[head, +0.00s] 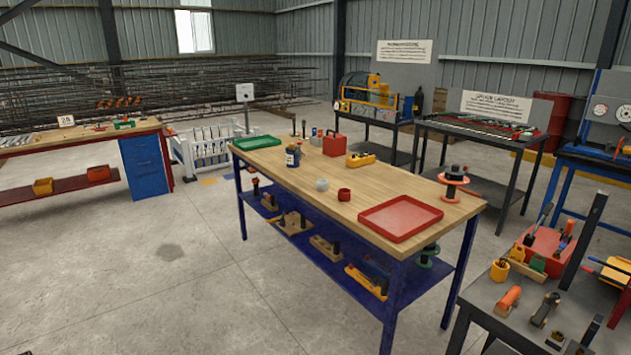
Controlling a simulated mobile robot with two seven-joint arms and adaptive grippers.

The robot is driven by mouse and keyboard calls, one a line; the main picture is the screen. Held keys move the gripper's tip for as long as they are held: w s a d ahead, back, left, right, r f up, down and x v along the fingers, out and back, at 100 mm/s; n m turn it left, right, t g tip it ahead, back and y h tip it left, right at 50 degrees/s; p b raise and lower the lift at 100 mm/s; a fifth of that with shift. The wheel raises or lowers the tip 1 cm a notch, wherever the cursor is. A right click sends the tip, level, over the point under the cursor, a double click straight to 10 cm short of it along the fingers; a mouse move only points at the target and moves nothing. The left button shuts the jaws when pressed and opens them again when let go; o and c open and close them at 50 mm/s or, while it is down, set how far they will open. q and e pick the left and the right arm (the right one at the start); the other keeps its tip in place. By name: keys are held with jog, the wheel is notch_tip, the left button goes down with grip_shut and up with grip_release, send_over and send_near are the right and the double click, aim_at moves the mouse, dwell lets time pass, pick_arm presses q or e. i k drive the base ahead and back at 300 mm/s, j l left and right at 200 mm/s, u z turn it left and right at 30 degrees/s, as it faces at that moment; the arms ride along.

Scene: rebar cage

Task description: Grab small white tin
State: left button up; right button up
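A small grey-white round tin (322,185) stands on the wooden top of the blue-legged workbench (262,160), near its front long edge. A small dark red cup (344,195) stands just to its right, close beside it. A dark blue can (292,157) with a pale label stands behind and to the left of the tin. Neither of my grippers shows in the head view.
A dark tool table (485,292) stands at lower right. The concrete floor (200,290) in front-left is clear.

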aim_at(322, 185)
jog(key=i, duration=1.65)
jog(key=i+z, duration=0.25)
jog(key=i+j+z, duration=0.1)
jog(key=i+z, duration=0.2)
jog(key=k, duration=0.05)
